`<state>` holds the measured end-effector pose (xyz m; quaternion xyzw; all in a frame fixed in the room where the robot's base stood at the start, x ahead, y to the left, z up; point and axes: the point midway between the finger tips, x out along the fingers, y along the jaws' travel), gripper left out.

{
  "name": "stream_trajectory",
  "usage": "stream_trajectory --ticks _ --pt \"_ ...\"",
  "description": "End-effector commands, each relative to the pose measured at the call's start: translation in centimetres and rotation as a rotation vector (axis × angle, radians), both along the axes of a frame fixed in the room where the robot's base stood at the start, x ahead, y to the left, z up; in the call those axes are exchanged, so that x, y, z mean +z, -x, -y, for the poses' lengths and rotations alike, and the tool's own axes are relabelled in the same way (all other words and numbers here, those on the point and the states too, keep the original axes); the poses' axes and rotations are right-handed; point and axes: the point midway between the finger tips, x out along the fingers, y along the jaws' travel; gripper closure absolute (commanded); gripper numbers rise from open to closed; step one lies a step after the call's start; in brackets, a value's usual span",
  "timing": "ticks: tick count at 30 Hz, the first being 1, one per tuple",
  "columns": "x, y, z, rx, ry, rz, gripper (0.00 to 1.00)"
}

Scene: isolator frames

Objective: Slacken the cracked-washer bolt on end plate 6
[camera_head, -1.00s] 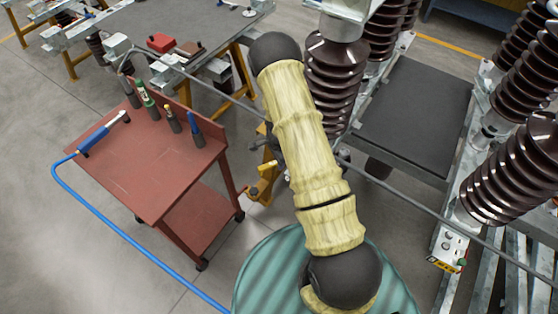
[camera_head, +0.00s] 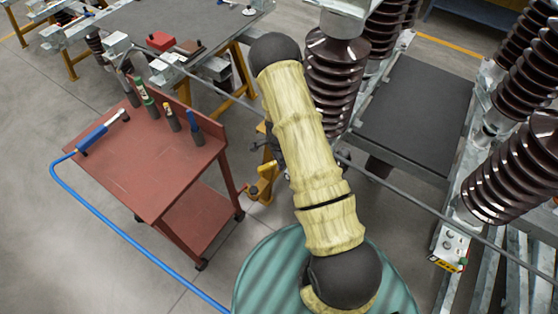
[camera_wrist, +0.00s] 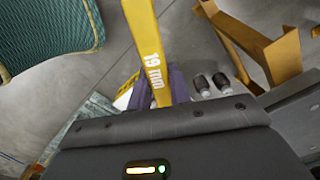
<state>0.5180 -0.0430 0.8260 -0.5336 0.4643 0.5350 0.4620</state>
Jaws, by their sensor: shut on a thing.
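A yellow spanner (camera_wrist: 147,45) marked "19 mm" runs from my gripper (camera_wrist: 165,93) up to the top edge of the wrist view. My gripper is shut on it; purple parts show on either side of the handle. The spanner's far end is out of frame. In the head view my gripper is mostly hidden behind my arm. I cannot make out end plate 6, its bolts or a cracked washer in either view.
A red tool cart (camera_head: 140,175) at the left carries several tools, including a blue-handled one (camera_head: 100,132). Brown ribbed insulators (camera_head: 515,175) stand at the right. A dark flat panel (camera_head: 415,110) lies between them. Yellow-orange legs (camera_wrist: 284,58) show in the wrist view.

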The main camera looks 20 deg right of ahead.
Motion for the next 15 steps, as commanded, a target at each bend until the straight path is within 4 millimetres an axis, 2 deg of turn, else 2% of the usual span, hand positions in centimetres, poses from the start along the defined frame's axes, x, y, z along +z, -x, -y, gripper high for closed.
stream_trajectory --ticks 15 --pt "-1.10 -0.04 0.01 0.000 0.000 0.001 1.00"
